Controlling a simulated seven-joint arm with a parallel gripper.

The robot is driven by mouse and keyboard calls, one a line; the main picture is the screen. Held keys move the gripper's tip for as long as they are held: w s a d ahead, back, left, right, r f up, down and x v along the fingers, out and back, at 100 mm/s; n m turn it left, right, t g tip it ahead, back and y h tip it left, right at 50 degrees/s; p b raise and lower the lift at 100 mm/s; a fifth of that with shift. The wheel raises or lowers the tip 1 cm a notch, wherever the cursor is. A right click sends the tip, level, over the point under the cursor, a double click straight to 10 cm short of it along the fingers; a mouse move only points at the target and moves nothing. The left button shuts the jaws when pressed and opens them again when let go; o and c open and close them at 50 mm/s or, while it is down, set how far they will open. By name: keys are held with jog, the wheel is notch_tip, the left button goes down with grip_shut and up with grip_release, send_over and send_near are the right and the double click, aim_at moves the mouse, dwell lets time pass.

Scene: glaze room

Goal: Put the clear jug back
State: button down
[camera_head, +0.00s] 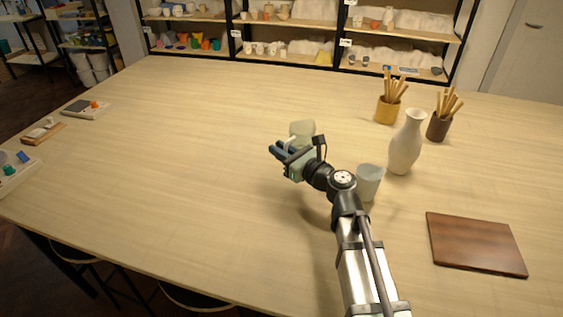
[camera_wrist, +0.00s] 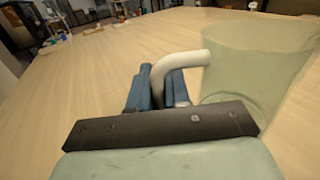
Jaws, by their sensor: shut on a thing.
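The clear jug (camera_head: 302,128) is a pale greenish see-through vessel just beyond my gripper, near the middle of the table. In the wrist view the jug (camera_wrist: 250,65) fills the upper right, with its cream curved handle (camera_wrist: 180,60) reaching left between the blue fingers. My gripper (camera_head: 284,150) is shut on this handle; the fingers also show in the wrist view (camera_wrist: 160,88). The jug looks roughly upright. Its base is hidden, and I cannot tell whether it touches the table.
A pale cup (camera_head: 369,183) stands close right of my arm. Behind it are a white vase (camera_head: 405,145) and two brush pots, yellow (camera_head: 387,111) and brown (camera_head: 438,127). A dark wooden board (camera_head: 476,244) lies bare at front right. The table's left half is mostly clear.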

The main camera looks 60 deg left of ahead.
jog(key=shift+f, duration=2.05)
jog(key=shift+f, duration=0.15)
jog(key=c, duration=1.1)
grip_release()
jog(key=shift+d+r, duration=0.2)
jog(key=shift+d, duration=0.1)
jog(key=v, duration=1.1)
jog(key=shift+w+d, duration=0.1)
jog(key=shift+d, duration=0.1)
